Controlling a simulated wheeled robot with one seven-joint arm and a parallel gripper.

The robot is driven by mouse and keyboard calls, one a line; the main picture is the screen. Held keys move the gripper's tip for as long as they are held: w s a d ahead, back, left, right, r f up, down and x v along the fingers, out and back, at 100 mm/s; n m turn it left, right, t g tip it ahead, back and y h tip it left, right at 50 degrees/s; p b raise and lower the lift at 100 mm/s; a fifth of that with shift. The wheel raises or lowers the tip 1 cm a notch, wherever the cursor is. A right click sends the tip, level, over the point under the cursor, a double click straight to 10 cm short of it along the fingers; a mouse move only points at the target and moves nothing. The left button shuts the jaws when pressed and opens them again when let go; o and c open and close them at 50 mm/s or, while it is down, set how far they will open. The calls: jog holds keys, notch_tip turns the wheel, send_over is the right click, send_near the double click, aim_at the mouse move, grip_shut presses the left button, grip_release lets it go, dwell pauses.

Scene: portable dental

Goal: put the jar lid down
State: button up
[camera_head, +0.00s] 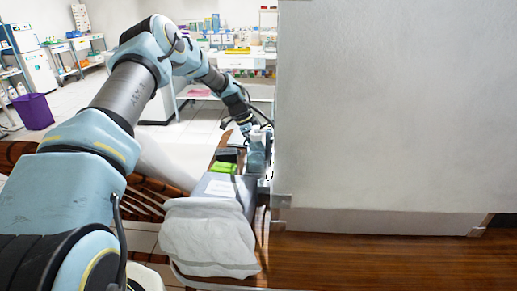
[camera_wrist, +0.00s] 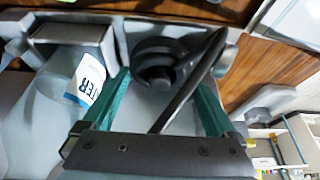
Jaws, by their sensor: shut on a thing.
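My gripper (camera_wrist: 165,80) reaches down to the cluttered surface beside the big pale panel; in the head view it (camera_head: 258,140) is small and partly hidden. In the wrist view its two teal fingers stand apart with dark parts between them. I take the dark grey piece between the fingers as the jar lid (camera_wrist: 190,82), gripped there; its outline is hard to separate from a black round part (camera_wrist: 155,60) just beyond. I cannot tell whether the lid touches anything below. No jar can be made out for certain.
A clear bottle labelled "TER" (camera_wrist: 88,82) lies close beside the left finger in the wrist view. A green item (camera_head: 223,168) and a grey box (camera_head: 215,187) sit near my gripper. The pale panel (camera_head: 395,105) blocks the right side. A white cloth-like bag (camera_head: 208,240) is in front.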

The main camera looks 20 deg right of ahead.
jog(key=shift+f, duration=0.1)
jog(key=shift+f, duration=0.15)
jog(key=o, duration=1)
jog(key=shift+r, duration=0.4)
jog(key=shift+w+a+r, duration=0.15)
jog(key=shift+r, duration=0.15)
jog(key=b+v, duration=0.2)
jog(key=v, duration=0.9)
